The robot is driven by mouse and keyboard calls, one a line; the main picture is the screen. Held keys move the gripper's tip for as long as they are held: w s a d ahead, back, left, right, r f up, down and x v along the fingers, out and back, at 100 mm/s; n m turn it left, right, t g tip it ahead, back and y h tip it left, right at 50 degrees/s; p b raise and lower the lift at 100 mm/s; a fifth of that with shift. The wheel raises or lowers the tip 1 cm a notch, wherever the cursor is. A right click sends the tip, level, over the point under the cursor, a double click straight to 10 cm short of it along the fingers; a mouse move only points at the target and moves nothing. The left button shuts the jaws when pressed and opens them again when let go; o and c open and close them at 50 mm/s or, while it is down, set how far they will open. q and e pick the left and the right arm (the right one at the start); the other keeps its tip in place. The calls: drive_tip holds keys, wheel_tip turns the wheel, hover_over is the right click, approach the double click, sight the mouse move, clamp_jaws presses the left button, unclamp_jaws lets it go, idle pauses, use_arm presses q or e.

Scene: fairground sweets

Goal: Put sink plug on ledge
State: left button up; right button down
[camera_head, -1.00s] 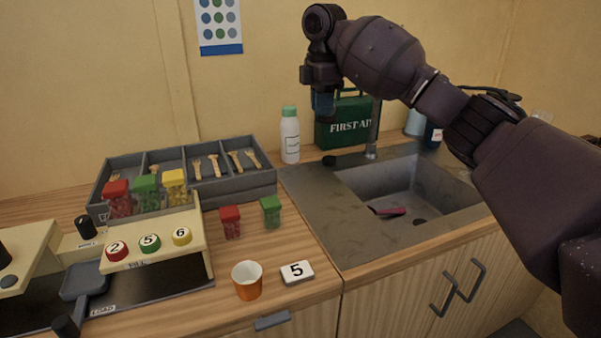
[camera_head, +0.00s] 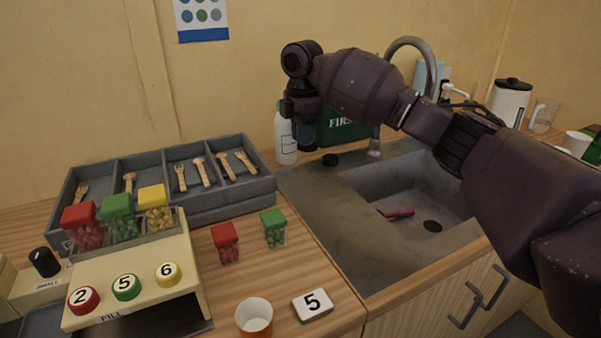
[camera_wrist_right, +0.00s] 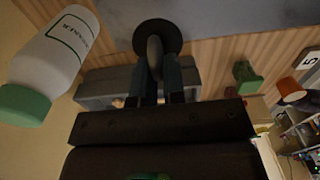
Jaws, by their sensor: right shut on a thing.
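In the right wrist view, my right gripper (camera_wrist_right: 157,68) is shut on the upright handle of the sink plug, a dark round disc (camera_wrist_right: 165,33) just past the fingertips. In the head view this gripper (camera_head: 307,147) points down in front of the green first-aid box, between the white bottle and the tap; the held plug is not clear there. The flat metal ledge (camera_head: 318,205) of the sink runs left of the basin, below and right of the gripper. The plug appears apart from it. My left gripper is not in view.
The white bottle (camera_head: 285,145) and first-aid box (camera_head: 350,130) stand close to the gripper. The basin (camera_head: 410,190) holds a red-handled item (camera_head: 400,214). The ledge's front is clear.

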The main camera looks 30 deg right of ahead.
sight(302, 151)
wheel_tip(302, 151, down, 3)
drive_tip(key=shift+f, duration=0.1)
drive_tip(key=shift+f+b, duration=0.3)
drive_tip(key=shift+f, duration=0.3)
wheel_tip(302, 151, down, 6)
drive_tip(key=shift+r+b, duration=0.25)
drive_tip(key=shift+b, duration=0.3)
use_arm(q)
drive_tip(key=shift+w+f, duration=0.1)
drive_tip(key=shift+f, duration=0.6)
use_arm(e)
drive_tip(key=shift+r, duration=0.15)
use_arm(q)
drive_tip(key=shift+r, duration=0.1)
use_arm(e)
drive_tip(key=shift+f, duration=0.2)
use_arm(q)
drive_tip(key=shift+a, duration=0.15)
use_arm(e)
drive_tip(key=c, duration=1.2)
unclamp_jaws()
drive_tip(key=shift+r, duration=0.15)
